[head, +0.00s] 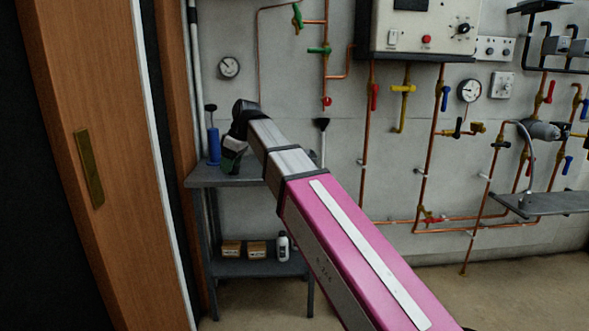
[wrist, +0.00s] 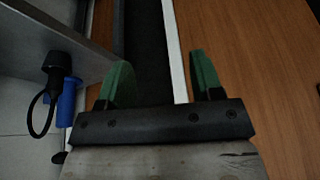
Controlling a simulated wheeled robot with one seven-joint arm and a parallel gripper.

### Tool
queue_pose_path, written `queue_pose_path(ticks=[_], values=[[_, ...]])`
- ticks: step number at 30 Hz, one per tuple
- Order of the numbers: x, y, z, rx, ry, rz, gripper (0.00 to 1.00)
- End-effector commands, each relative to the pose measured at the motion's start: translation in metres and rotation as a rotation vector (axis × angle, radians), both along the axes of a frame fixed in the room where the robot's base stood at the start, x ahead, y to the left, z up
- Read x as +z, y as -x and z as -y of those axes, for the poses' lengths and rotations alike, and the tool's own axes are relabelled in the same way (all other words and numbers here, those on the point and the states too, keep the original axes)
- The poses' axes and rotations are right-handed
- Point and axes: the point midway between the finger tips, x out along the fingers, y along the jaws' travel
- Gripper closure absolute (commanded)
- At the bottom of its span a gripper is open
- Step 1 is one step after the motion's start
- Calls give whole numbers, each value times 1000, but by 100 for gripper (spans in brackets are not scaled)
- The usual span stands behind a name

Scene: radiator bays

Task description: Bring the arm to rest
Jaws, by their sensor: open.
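My arm (head: 345,245), with a pink section and grey sliding links, reaches out across the head view towards the small grey shelf unit. My gripper shows in the wrist view (wrist: 158,82) with two green fingers spread apart and nothing between them. In the head view my wrist end is above the left part of the shelf unit's top, and the fingertips are hard to make out there. Beyond the fingers, the wrist view shows a white strip and the brown door.
The grey shelf unit (head: 228,178) has a blue pump (head: 213,145) on top, also in the wrist view (wrist: 68,100), and boxes (head: 232,249) and a white bottle (head: 283,247) below. A wooden door (head: 100,120) stands left. Copper pipes and a boiler (head: 418,28) line the wall.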

Motion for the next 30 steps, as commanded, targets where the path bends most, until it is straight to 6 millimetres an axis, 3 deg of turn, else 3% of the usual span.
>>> queue_pose_path(ticks=[8,11,20,30], values=[[-56,-12,41,-144,29,-39,40],[-86,-17,64,-224,46,-60,40],[-196,-19,159,-534,108,-133,40],[-307,12,264,-876,175,-206,40]])
